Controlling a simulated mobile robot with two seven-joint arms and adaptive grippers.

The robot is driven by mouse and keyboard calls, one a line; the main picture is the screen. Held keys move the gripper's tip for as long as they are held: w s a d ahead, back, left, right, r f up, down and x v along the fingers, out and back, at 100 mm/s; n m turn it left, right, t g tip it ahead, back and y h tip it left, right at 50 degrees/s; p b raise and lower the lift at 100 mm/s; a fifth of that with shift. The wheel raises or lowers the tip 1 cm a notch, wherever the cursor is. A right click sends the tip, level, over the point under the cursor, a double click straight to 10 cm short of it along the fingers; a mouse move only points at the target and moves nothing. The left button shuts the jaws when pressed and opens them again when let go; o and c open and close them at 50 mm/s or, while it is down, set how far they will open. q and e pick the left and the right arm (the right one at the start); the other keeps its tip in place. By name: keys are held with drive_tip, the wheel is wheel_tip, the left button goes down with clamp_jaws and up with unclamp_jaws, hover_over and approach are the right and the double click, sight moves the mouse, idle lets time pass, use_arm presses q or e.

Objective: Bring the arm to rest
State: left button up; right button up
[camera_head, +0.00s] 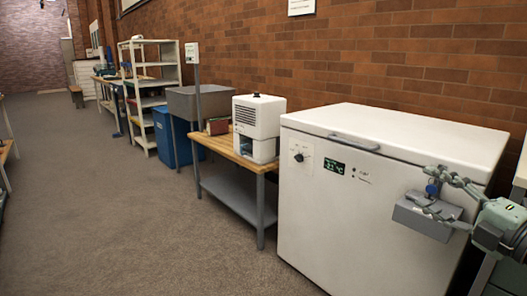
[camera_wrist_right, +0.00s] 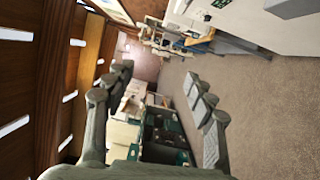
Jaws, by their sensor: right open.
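My right gripper (camera_head: 431,190) is at the right edge of the head view, in front of the white chest freezer (camera_head: 345,215). Its two fingers point left and are spread apart. In the right wrist view the fingers of my right gripper (camera_wrist_right: 162,90) are also wide apart, with nothing held between them. My left gripper is not in view.
A grey box (camera_head: 420,217) is on the freezer's front, close behind my right fingers. A white machine (camera_head: 258,125) stands on a wooden-topped bench (camera_head: 225,150). Beyond are a blue bin (camera_head: 172,140) and white shelving (camera_head: 150,90). The carpet (camera_head: 110,215) at left is clear.

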drive_tip(key=s+d+f+m+h, duration=0.1)
drive_tip(key=d+f+m+h, duration=0.65)
drive_tip(key=f+m, duration=0.3)
drive_tip(key=s+d+f+m+g+h+p, duration=0.1)
drive_tip(key=s+f+m+g+h, duration=0.2)
drive_tip(key=f, duration=0.6)
drive_tip(key=s+f+m+g+h+p, duration=0.1)
drive_tip(key=s+f+m+g, duration=0.3)
drive_tip(key=f, duration=0.5)
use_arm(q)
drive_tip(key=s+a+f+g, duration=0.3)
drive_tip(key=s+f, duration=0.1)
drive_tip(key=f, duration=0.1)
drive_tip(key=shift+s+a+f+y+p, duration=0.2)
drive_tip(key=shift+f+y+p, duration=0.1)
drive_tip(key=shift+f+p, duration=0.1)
use_arm(e)
drive_tip(key=s+a+f+m+g+y, duration=0.3)
drive_tip(key=s+a+f+g, duration=0.4)
drive_tip(key=s+a+f, duration=0.8)
drive_tip(key=s+m, duration=0.1)
drive_tip(key=s, duration=0.2)
drive_tip(key=shift+a+f, duration=0.15)
drive_tip(key=shift+f, duration=0.25)
drive_tip(key=shift+w+m, duration=0.1)
drive_tip(key=shift+m, duration=0.15)
